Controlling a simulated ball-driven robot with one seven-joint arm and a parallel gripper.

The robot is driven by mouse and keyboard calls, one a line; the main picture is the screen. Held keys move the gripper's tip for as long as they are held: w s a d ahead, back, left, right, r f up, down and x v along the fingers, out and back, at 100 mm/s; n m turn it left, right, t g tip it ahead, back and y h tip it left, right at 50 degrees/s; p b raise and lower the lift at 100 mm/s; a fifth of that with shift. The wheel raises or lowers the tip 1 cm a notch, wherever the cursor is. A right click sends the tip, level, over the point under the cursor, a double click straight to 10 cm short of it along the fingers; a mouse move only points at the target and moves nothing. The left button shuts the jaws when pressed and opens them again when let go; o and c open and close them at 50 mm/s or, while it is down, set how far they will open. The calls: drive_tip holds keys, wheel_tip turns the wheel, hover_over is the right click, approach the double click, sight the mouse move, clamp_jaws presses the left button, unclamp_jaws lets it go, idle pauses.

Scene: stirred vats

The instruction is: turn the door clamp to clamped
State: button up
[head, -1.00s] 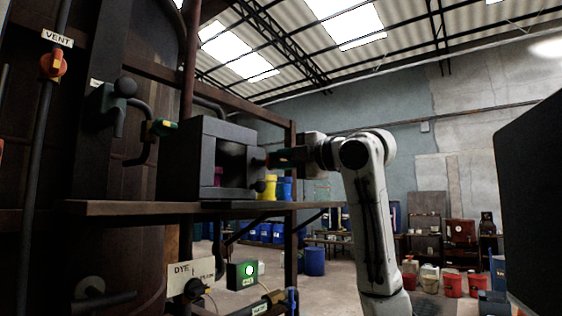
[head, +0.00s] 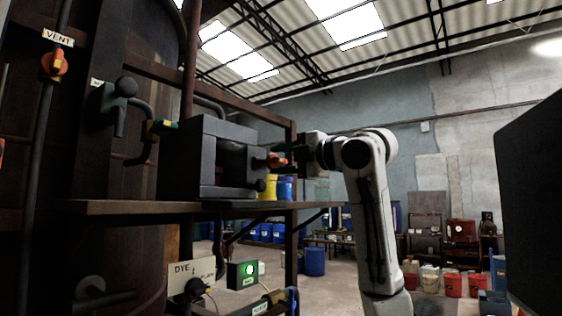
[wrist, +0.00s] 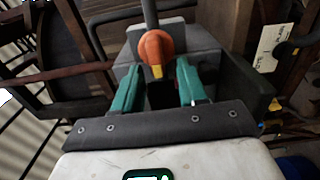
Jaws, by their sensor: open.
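The door clamp is an orange knob with a yellow mark (wrist: 156,46), on the grey box in the wrist view. It also shows as an orange handle (head: 276,161) at the right side of the dark grey box (head: 208,130) in the head view. My gripper (wrist: 159,70) is open, with its teal fingers apart and nothing held. The knob sits just ahead of the fingertips, centred between them, with its yellow mark towards my gripper. In the head view my gripper (head: 287,150) is at the right of the handle. Whether a finger touches it cannot be told.
The box stands on a rusty shelf (head: 130,208). A post stands close behind the clamp. Yellow (head: 268,187) and blue (head: 285,188) containers are below it. A vent valve (head: 54,65) and pipes are at left.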

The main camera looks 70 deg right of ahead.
drive_tip(key=b+v, duration=0.2)
drive_tip(key=v, duration=0.8)
drive_tip(key=shift+s, duration=0.25)
drive_tip(key=shift+a, duration=0.15)
